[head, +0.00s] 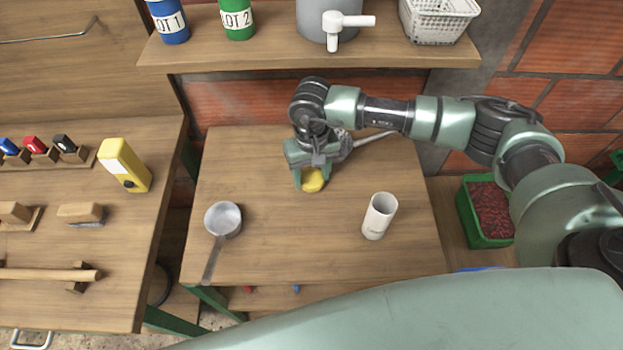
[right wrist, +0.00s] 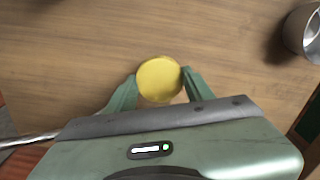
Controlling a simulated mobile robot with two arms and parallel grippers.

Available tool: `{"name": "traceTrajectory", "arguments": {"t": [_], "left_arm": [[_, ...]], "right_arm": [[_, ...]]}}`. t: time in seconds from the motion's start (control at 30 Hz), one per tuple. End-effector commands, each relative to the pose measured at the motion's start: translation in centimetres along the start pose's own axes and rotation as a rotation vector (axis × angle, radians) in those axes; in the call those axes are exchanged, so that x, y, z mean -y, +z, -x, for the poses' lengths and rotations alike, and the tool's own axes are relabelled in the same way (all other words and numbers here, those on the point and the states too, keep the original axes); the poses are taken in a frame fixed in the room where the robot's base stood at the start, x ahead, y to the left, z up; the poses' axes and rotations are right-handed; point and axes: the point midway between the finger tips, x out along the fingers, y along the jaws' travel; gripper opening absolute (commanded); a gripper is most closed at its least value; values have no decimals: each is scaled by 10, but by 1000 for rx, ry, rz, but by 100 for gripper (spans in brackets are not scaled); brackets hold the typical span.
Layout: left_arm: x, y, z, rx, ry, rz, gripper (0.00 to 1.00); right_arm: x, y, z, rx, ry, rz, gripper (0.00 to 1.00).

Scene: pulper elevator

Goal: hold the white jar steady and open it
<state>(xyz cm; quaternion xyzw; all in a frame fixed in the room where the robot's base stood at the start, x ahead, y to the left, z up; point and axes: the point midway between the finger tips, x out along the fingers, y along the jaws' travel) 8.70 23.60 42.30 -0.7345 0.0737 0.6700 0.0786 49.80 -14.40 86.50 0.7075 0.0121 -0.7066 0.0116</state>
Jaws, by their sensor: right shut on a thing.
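My right gripper (head: 311,181) is over the back middle of the small wooden table. Its two fingers are shut on a round yellow lid (head: 314,184), one on each side. In the right wrist view the yellow lid (right wrist: 159,79) sits between the fingertips (right wrist: 160,84). A thin pale edge shows below it; the gripper hides the rest, so I cannot tell what is under it. A white cylindrical jar (head: 379,217) stands upright toward the front right of the table, apart from the gripper. Its top looks open. My left gripper is not in view.
A metal ladle (head: 223,219) lies at the table's left; its bowl shows in the right wrist view (right wrist: 304,32). A green crate (head: 487,211) stands right of the table. The table's (head: 300,250) front middle is clear.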

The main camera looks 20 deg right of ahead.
Motion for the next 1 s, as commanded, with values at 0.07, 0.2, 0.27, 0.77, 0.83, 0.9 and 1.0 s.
{"name": "traceTrajectory", "arguments": {"t": [0.07,0.2,0.27,0.77,0.83,0.9,1.0], "left_arm": [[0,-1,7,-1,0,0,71],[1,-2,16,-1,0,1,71],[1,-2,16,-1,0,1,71],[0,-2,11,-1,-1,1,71],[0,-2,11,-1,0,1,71],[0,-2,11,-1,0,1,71],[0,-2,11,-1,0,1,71]], "right_arm": [[0,2,-7,4,0,-1,4],[0,2,-27,5,2,-1,4],[0,2,-31,3,1,0,4],[0,1,-35,1,1,0,74],[0,1,-35,1,1,0,74],[0,1,-35,2,1,0,74],[0,1,-35,2,1,0,74]]}}
